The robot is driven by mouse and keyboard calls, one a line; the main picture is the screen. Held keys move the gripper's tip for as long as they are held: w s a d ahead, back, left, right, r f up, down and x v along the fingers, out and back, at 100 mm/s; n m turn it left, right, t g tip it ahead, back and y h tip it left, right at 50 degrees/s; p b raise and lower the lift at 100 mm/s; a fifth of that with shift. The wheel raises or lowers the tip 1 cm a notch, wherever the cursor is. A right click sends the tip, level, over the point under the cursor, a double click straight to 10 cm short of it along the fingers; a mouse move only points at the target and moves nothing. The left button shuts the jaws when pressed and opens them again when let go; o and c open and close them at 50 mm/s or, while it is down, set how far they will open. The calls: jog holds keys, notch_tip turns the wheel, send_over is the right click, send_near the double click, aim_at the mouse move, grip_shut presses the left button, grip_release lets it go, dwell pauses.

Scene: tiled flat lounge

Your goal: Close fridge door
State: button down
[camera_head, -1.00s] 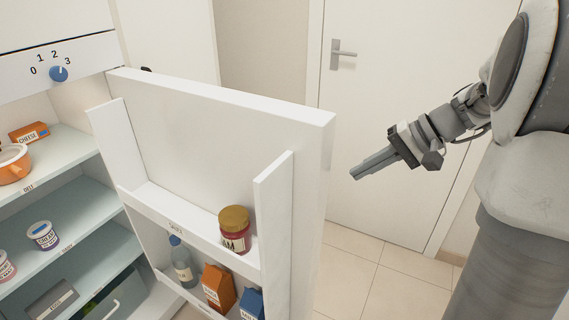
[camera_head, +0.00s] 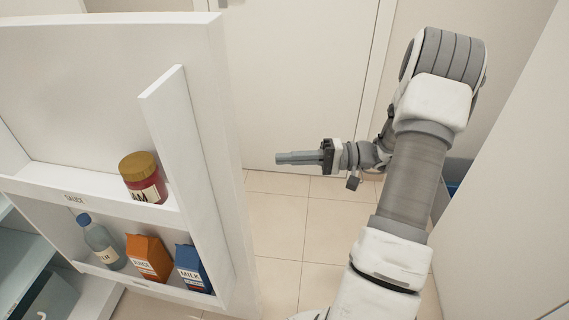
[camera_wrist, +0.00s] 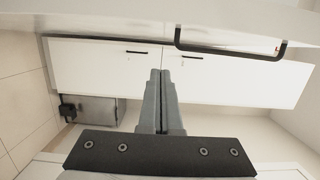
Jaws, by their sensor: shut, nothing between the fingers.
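The white fridge door (camera_head: 90,85) stands open at the left of the head view, its inner side toward me. Its shelves hold a jam jar (camera_head: 143,178), a clear bottle (camera_head: 101,241), an orange carton (camera_head: 149,257) and a blue milk carton (camera_head: 193,268). My gripper (camera_head: 278,158) is shut and empty. It is to the right of the door's free edge, on the outer side, and points left; a gap shows in the picture. In the wrist view, the shut fingers (camera_wrist: 160,73) point toward white cabinet fronts. A black bar handle (camera_wrist: 229,54) is on a white panel above them, probably the door's outside.
A closed white room door (camera_head: 295,85) stands behind my gripper. The tiled floor (camera_head: 283,225) between the fridge door and my arm is clear. A pale wall or panel (camera_head: 510,190) is close at the right. White cabinets (camera_wrist: 100,65) show in the wrist view.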

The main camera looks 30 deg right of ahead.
jog(key=a+b, duration=0.2)
jog(key=a, duration=0.7)
jog(key=shift+b, duration=0.3)
jog(key=shift+s+a, duration=0.15)
jog(key=shift+s, duration=0.05)
